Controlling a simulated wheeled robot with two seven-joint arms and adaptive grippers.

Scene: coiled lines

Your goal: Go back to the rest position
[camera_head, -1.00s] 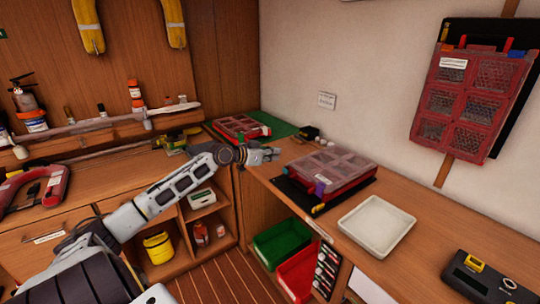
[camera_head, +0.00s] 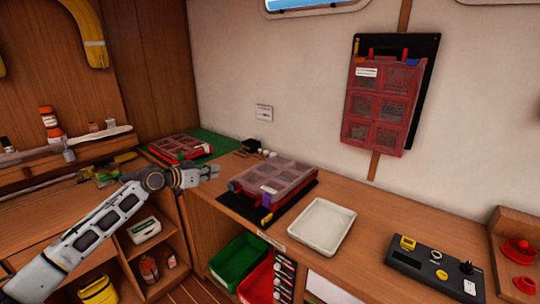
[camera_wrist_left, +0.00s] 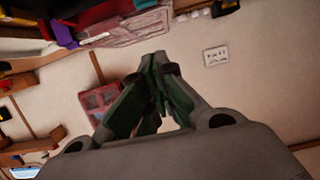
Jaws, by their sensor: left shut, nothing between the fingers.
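My left gripper (camera_head: 209,172) is shut and empty. It hangs above the bench corner, to the left of a red case with a clear compartmented lid (camera_head: 277,180) on a black mat, and apart from it. In the left wrist view its green-padded fingers (camera_wrist_left: 157,80) meet at their tips. My left arm comes in from the lower left. My right gripper is not in any view.
A white tray (camera_head: 323,228) lies right of the case. Another red case (camera_head: 180,147) lies on a green mat at the back. A red case (camera_head: 378,105) hangs on the wall. Green (camera_head: 238,262) and red bins stand below the bench.

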